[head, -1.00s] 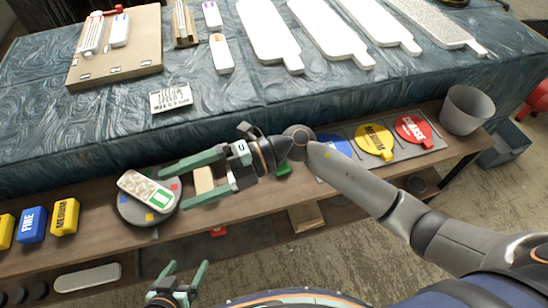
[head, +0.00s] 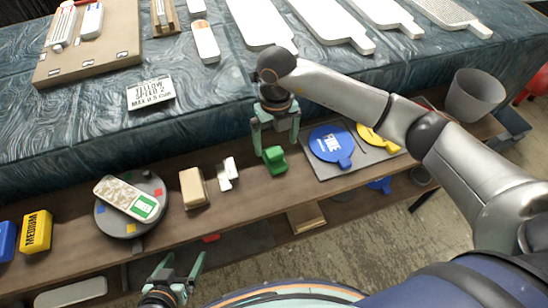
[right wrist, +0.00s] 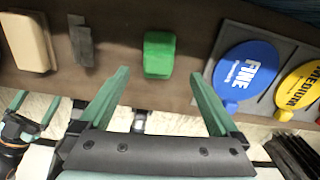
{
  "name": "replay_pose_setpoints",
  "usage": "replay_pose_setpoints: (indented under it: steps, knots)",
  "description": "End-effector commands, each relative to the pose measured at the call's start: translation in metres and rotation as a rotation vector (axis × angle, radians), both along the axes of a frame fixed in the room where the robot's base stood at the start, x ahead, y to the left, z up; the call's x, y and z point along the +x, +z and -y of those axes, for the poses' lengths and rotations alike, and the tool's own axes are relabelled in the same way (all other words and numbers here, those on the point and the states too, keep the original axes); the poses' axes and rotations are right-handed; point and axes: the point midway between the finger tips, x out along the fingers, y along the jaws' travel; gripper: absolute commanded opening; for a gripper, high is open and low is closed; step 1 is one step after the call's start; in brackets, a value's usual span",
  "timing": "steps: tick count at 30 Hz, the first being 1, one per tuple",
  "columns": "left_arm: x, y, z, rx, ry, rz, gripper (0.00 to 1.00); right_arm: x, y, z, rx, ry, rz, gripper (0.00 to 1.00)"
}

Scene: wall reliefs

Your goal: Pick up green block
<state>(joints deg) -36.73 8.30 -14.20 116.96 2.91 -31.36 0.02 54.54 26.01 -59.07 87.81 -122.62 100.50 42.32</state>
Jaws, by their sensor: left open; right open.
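The green block (head: 275,161) sits on the brown wooden shelf, between a white piece (head: 228,174) and the blue FINE disc (head: 331,144). My right gripper (head: 275,146) points down just above and behind it, jaws apart and empty. In the right wrist view the green block (right wrist: 159,55) lies ahead of the gap between the open fingers of my right gripper (right wrist: 161,76), clear of both. My left gripper (head: 185,263) is open and empty at the lower left, in front of the shelf, far from the block.
A beige block (head: 194,188) and a round grey turntable (head: 112,219) stand to the left on the shelf (head: 252,200). The yellow disc (head: 378,139) lies right of the blue one on a grey tray (head: 320,174). The blue-covered table (head: 215,115) rises behind.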

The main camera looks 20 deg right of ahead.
Motion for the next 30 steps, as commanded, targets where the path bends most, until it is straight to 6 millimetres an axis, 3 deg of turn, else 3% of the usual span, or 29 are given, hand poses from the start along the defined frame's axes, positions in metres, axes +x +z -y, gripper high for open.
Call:
replay_pose_setpoints:
  steps: [8,16,23,30]
  knots:
    - [-0.001,-0.003,-0.001,0.002,0.001,-0.003,0.87,0.001,-0.020,-0.001,0.002,0.000,-0.002,0.97]
    - [-0.002,-0.008,-0.003,0.004,0.002,-0.003,0.87,0.003,-0.058,-0.003,0.002,0.001,-0.002,0.97]
    - [-0.002,-0.007,-0.003,0.005,0.003,-0.002,0.87,0.003,-0.060,-0.003,0.002,0.002,0.001,0.97]
    - [-0.002,-0.007,-0.003,0.005,0.004,-0.002,0.87,0.003,-0.060,-0.003,0.002,0.002,0.001,0.73]
